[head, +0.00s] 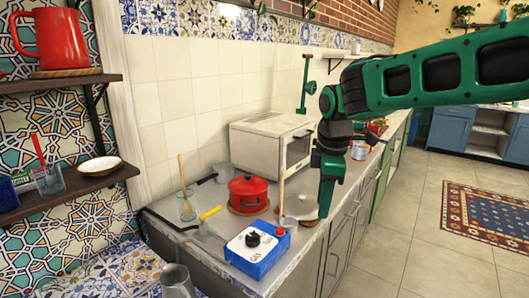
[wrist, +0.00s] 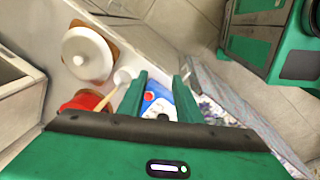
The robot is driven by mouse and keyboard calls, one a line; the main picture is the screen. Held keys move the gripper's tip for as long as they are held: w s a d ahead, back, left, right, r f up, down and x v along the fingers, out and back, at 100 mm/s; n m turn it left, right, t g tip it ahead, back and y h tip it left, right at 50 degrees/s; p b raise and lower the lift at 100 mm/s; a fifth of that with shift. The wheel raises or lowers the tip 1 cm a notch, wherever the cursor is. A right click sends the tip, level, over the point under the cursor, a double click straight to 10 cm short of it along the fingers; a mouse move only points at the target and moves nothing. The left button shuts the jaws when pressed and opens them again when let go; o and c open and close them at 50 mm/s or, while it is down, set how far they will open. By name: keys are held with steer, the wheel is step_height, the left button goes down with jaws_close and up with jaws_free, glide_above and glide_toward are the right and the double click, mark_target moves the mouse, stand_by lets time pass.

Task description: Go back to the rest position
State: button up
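My gripper (head: 324,212) hangs down from my green arm, to the right of the counter items and above the counter's front edge in the head view. In the wrist view my gripper (wrist: 161,78) has its two fingers apart with nothing between them. The blue box with a black knob (head: 262,262) shows beyond the fingers in the wrist view (wrist: 155,100). Whether the fingers are apart is hard to see in the head view.
A red pot (head: 248,194) and a pale-lidded pot (wrist: 88,52) stand on the counter, with a white microwave (head: 262,148) behind. A wooden-handled utensil (wrist: 108,98) lies close to the gripper in the wrist view. A metal jug (head: 177,282) is lower left. Open floor (head: 415,235) lies right.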

steer(key=s+d+f+m, duration=0.1)
steer(key=s+d+m, duration=0.5)
steer(key=d, duration=0.4)
steer(key=s+d+f+m, duration=0.2)
steer(key=s+d+m, duration=0.3)
steer(key=s+d, duration=0.3)
steer(key=s+d+f+m, duration=0.2)
steer(key=s+d+m, duration=0.2)
steer(key=s, duration=0.4)
steer(key=s+d+f+m+g, duration=0.1)
steer(key=s+d+f+m, duration=0.2)
steer(key=s+m, duration=0.4)
steer(key=shift+s+d+f+m, duration=0.15)
steer(key=shift+s+d+m, duration=0.15)
steer(key=shift+s+d, duration=0.15)
